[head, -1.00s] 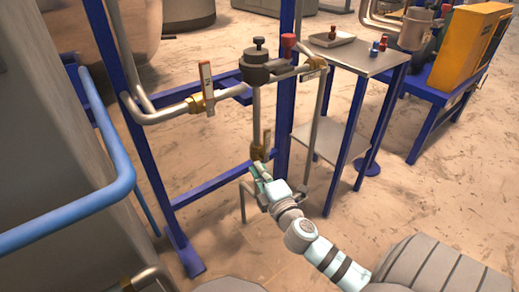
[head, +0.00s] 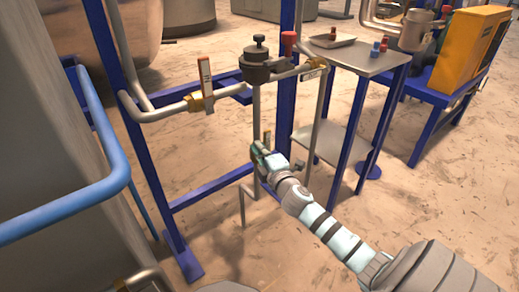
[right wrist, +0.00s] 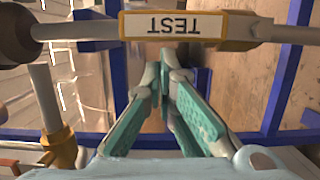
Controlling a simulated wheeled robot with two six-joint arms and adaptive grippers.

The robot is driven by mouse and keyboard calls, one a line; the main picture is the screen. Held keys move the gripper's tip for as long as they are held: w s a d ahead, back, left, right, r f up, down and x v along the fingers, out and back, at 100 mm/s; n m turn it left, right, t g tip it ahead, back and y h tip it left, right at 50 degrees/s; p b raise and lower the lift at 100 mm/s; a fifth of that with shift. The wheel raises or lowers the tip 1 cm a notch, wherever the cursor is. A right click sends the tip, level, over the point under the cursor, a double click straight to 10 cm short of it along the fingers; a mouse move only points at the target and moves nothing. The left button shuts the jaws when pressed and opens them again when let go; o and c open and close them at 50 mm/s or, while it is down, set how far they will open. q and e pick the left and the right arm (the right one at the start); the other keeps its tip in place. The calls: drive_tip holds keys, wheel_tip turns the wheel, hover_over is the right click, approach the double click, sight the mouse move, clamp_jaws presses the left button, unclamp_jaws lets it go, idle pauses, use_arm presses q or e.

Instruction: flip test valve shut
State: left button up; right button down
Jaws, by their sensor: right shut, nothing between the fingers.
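The dark round fitting (head: 257,66) with a black knob sits on the pipe. Another brass valve (head: 206,88) at left has its handle upright. Blue frame posts (head: 286,105) and a small metal table (head: 365,58) stand close by.

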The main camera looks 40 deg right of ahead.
use_arm(q)
drive_tip(key=shift+s, duration=0.1)
use_arm(e)
drive_tip(key=shift+d, duration=0.1)
use_arm(q)
drive_tip(key=shift+s+a+f+p, duration=0.1)
drive_tip(key=shift+s+f+p, duration=0.3)
drive_tip(key=shift+p, duration=0.05)
use_arm(e)
drive_tip(key=shift+d+r+m, duration=0.15)
drive_tip(key=shift+d+m, duration=0.1)
drive_tip(key=shift+m, duration=0.15)
